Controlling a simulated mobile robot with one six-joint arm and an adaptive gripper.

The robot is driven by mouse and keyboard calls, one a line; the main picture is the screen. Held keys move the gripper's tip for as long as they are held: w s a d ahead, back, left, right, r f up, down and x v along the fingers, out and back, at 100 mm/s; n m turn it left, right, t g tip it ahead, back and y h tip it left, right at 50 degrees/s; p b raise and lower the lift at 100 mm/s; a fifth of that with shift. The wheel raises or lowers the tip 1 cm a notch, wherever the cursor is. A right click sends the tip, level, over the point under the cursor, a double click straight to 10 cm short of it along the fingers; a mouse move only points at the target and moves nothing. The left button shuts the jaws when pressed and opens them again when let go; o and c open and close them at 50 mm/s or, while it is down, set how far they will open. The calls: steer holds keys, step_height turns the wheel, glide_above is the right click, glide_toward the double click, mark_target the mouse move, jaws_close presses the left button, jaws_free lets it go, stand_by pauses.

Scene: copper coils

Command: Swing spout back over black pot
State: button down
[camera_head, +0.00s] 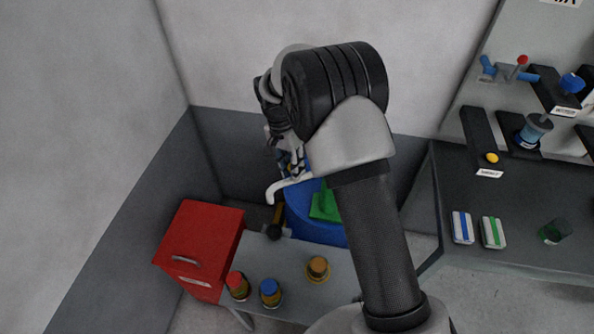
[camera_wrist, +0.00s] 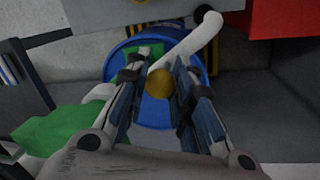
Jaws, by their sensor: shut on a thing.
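The white spout (camera_head: 287,187) is a bent tube reaching left from my gripper (camera_head: 293,165), over the blue barrel. In the wrist view the spout (camera_wrist: 188,42) runs from between the fingertips of my gripper (camera_wrist: 161,66) up to the right, ending in a hooked tip. A brass ball (camera_wrist: 159,84) shows between the fingers, which are closed on the spout by its inner end. A dark round thing (camera_wrist: 203,12) by the spout tip may be this pot. My arm hides much of the barrel.
The blue barrel (camera_head: 318,231) has a green piece (camera_head: 325,204) on it. A red drawer box (camera_head: 205,240) stands left, with several capped jars at the table (camera_head: 290,258) front. A dark bench (camera_head: 510,222) with blocks and a green cup (camera_head: 555,232) is at right.

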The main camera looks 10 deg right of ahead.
steer(key=shift+w+a+m, duration=0.1)
steer(key=shift+w+m, duration=0.3)
steer(key=shift+w, duration=0.15)
steer(key=shift+r, duration=0.1)
steer(key=c, duration=1.3)
jaws_free()
steer(key=shift+c, duration=0.2)
step_height(320, 180, up, 12)
steer(key=w+a, duration=0.1)
steer(key=shift+w+a, duration=0.3)
steer(key=shift+w, duration=0.05)
steer(key=shift+f, duration=0.2)
